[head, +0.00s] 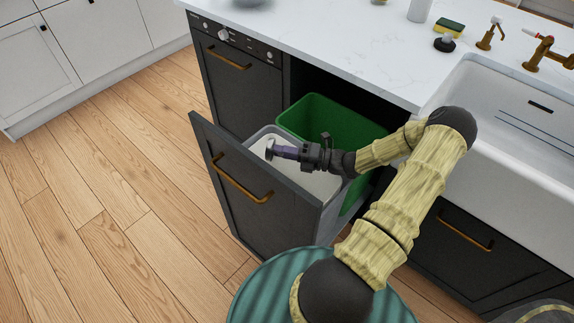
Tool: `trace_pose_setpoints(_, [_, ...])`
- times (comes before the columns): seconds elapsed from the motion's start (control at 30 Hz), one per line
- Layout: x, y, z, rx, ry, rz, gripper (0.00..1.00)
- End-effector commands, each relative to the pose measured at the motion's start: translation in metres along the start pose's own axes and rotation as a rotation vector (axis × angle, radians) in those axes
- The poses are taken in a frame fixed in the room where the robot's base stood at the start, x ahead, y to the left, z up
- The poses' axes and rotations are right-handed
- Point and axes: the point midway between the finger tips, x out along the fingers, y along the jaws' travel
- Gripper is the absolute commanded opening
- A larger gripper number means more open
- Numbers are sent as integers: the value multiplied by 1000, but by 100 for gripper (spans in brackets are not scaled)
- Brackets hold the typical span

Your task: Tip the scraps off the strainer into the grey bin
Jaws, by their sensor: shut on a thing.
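The grey bin (320,187) stands in the pulled-out drawer, next to the drawer front, with its pale inside showing. My gripper (287,152) reaches in from the right over this bin, shut on the strainer (270,149). The strainer is small and grey, with its disc turned on edge and facing left, above the bin's opening. The dark purplish part between the disc and my gripper is too small to tell apart clearly. I cannot make out any scraps on the strainer or in the bin.
A green bin (322,120) stands behind the grey one. The open drawer front (240,195) juts out, with a brass handle. The white counter (330,45) holds a sponge (449,26) and a dark round item (444,44). A white sink (500,125) is at right. The wooden floor at left is clear.

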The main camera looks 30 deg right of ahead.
Motion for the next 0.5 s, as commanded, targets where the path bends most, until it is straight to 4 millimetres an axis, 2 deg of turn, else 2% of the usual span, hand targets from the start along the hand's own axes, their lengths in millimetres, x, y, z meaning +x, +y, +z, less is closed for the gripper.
trace_pose_setpoints(0.17, [1,-3,-1,0,11,-28,0])
trace_pose_setpoints(0.5, [3,-7,-3,2,65,-195,0])
